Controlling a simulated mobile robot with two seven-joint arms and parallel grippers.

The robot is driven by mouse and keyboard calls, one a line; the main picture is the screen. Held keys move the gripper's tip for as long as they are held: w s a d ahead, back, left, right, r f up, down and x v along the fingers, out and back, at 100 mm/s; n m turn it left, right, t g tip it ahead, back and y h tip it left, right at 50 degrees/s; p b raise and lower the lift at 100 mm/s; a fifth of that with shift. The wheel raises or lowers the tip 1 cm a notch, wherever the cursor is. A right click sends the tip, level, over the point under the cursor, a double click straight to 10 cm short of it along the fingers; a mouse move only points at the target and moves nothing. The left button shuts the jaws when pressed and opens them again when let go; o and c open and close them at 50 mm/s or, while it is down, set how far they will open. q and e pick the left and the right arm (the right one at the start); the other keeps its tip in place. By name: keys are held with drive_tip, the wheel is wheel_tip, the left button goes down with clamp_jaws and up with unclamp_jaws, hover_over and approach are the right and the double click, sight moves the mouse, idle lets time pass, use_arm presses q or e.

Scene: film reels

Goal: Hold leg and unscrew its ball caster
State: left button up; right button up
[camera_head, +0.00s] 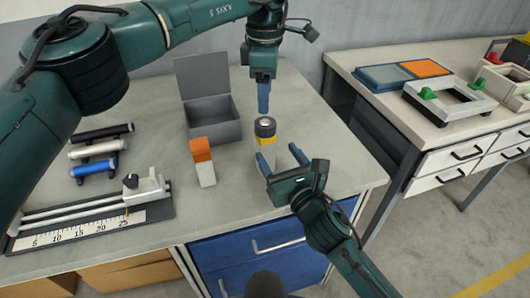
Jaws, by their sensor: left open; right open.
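The leg (267,151) stands upright on the grey bench, white with a yellow band near its top. Its ball caster (265,127), a dark ring with a shiny ball, sits on top. My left gripper (263,113) points down just above the caster; its fingers line up in this view, and it is open with nothing visible in it. My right gripper (277,151) is open and low, reaching from the front right. One finger overlaps the leg's lower part and the other is to its right. I cannot tell if either finger touches the leg.
A white block with an orange top (204,173) stands left of the leg. Behind it is an open grey box (216,131). Several rods (97,150) and a ruler fixture (85,229) lie on the left. A second bench (373,62) with trays stands right, across a gap.

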sight(269, 140)
drive_tip(key=x, duration=0.8)
drive_tip(key=shift+w, duration=0.1)
drive_tip(key=shift+c, duration=0.4)
clamp_jaws()
